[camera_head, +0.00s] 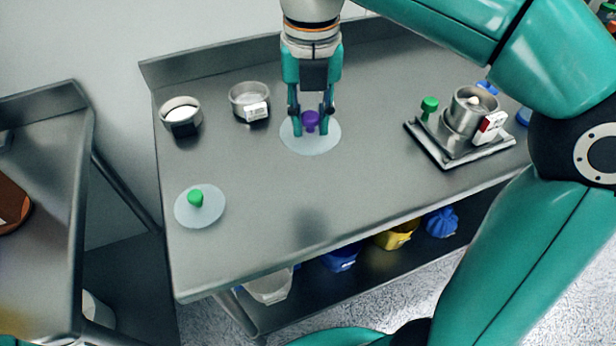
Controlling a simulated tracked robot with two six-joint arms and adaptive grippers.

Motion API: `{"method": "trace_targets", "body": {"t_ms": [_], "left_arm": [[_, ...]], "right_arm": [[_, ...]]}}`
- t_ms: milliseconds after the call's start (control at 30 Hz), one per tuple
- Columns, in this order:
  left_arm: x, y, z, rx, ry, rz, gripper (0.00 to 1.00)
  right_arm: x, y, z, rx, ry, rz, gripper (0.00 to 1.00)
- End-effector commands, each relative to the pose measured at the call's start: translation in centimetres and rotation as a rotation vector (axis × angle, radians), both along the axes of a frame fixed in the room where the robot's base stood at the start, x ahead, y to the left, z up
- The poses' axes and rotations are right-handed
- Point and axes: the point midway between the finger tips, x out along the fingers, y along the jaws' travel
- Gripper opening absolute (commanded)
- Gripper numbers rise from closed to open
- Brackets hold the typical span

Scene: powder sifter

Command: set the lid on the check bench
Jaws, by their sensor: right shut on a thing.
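My right gripper (311,122) points down over the middle of the steel bench (390,195). It is shut on the purple knob (310,119) of a round, pale, translucent lid (312,143). The lid looks level. A dark blurred shadow lies on the bench in front of it, apart from the lid, so the lid appears to be held above the surface. A second pale lid (213,212) with a green knob (196,198) lies at the front left of the bench. My left gripper is out of view.
Two round metal pans, one with white powder (182,107) and one beside it (249,97), stand at the back left. A metal tray (449,162) with a sifter pot (465,115) stands at right. Another bench (62,190) is at far left. The front middle is clear.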

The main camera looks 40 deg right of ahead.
Motion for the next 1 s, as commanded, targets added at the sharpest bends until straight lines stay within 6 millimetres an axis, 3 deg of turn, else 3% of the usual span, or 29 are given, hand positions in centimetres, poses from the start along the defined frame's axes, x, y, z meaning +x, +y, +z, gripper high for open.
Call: {"method": "trace_targets", "body": {"t_ms": [33, 100, 300, 567, 800, 1000], "left_arm": [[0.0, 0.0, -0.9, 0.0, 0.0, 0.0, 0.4], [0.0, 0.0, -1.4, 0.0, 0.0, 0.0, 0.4], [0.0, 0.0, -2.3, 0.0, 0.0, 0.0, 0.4], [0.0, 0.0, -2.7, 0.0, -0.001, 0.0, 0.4], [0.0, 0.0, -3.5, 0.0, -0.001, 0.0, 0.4], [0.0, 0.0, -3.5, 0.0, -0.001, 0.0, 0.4]], "right_arm": [[0.0, 0.0, -2.0, -0.001, 0.004, 0.001, 0.0], [0.0, 0.1, -3.9, -0.001, 0.006, 0.002, 0.0], [0.1, 0.2, -7.9, -0.001, 0.003, 0.003, 0.0], [0.2, 0.2, -9.8, 0.0, 0.0, 0.004, 0.0], [0.2, 0.3, -13.0, 0.0, 0.002, 0.004, 0.0], [0.2, 0.3, -13.3, 0.001, -0.001, 0.005, 0.0]]}}
